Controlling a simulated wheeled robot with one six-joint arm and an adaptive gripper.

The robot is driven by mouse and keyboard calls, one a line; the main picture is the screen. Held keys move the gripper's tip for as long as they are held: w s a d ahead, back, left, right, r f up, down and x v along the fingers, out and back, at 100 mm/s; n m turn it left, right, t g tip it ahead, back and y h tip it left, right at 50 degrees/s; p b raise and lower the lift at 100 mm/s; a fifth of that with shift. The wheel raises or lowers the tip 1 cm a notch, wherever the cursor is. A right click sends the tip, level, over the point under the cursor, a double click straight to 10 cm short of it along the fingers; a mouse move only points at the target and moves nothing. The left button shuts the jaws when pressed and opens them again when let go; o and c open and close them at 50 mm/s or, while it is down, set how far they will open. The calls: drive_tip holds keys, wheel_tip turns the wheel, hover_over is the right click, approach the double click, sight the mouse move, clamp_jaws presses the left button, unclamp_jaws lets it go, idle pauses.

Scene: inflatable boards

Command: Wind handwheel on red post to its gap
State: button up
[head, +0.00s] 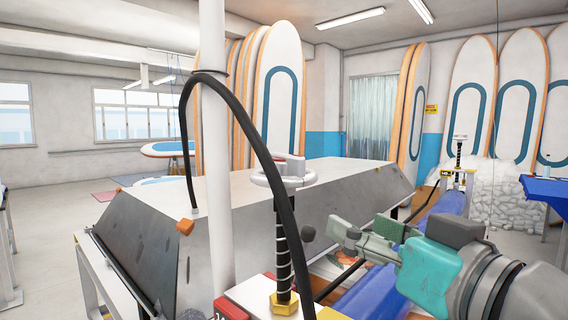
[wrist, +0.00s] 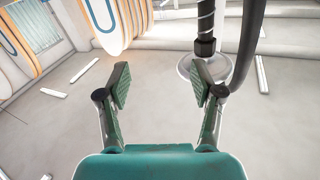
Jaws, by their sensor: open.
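The near handwheel (head: 283,178) is a pale ring with a raised knob, on top of an upright dark threaded post (head: 283,250). The post stands in a yellow nut (head: 284,303) on a base with red parts (head: 228,310). A black hose crosses in front of the wheel's left side. I cannot make out the gap. My gripper (head: 352,236) is right of the post and lower than the wheel, apart from it in the picture. In the wrist view my gripper (wrist: 163,86) is open and empty. A dark threaded rod (wrist: 206,18) with a collar shows beyond the right finger.
A white pole (head: 215,130) and the black hose (head: 262,150) stand at the near left. A large grey metal hood (head: 340,195) lies behind the wheel. A second handwheel post (head: 459,150) stands farther right. Boards (head: 280,85) lean along the back.

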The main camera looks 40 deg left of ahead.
sight(293, 160)
drive_tip(key=s+a+r+n+g, duration=0.1)
drive_tip(key=s+r+n+g, duration=0.15)
drive_tip(key=s+r, duration=0.45)
drive_tip(key=shift+t, duration=0.25)
drive_tip(key=x, duration=0.7)
drive_tip(key=w+r+x, duration=0.1)
drive_tip(key=x, duration=0.3)
drive_tip(key=shift+w+d+r, duration=0.1)
drive_tip(key=shift+w+d, duration=0.05)
drive_tip(key=shift+y, duration=0.3)
drive_tip(key=c, duration=1.2)
